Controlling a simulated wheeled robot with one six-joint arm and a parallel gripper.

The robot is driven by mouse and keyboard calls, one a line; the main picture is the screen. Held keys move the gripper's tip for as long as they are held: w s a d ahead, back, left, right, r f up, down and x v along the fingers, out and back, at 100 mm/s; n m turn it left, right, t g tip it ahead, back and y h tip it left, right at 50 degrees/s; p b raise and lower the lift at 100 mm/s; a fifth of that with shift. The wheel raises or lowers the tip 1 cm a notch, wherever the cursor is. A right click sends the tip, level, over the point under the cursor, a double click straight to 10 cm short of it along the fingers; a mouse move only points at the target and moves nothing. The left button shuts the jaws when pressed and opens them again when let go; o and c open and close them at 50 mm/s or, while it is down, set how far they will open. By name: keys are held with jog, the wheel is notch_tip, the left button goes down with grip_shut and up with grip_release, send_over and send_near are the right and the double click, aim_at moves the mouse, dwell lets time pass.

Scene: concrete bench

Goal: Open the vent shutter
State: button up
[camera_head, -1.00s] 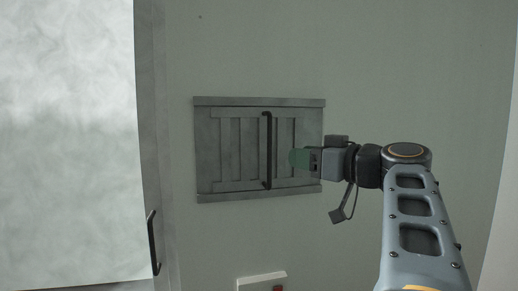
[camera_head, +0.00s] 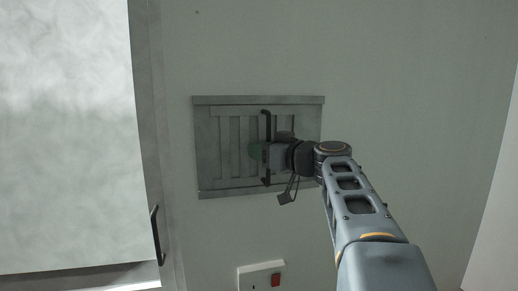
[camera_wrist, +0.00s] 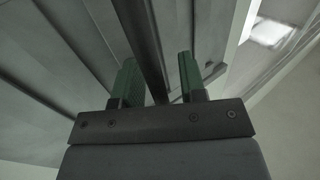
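The vent shutter (camera_head: 226,150) is a grey slatted panel in a frame on the wall, with a dark vertical bar handle (camera_head: 266,122). My gripper (camera_head: 259,152) is at the middle of the handle. In the wrist view the two green fingers of my gripper (camera_wrist: 158,82) stand apart, one on each side of the handle (camera_wrist: 143,40). Gaps show between the handle and both fingers, so the gripper is open around it. The shutter panel (camera_wrist: 80,50) fills the left of the wrist view. My wrist hides part of the shutter's right side in the head view.
A pale cabinet door (camera_head: 70,140) with a dark handle (camera_head: 156,235) stands at the left. A white wall socket with a red switch (camera_head: 262,276) is below the shutter. The wall around the shutter is otherwise bare.

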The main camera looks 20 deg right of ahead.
jog(key=shift+c, duration=0.5)
grip_shut()
jog(key=shift+f, duration=0.1)
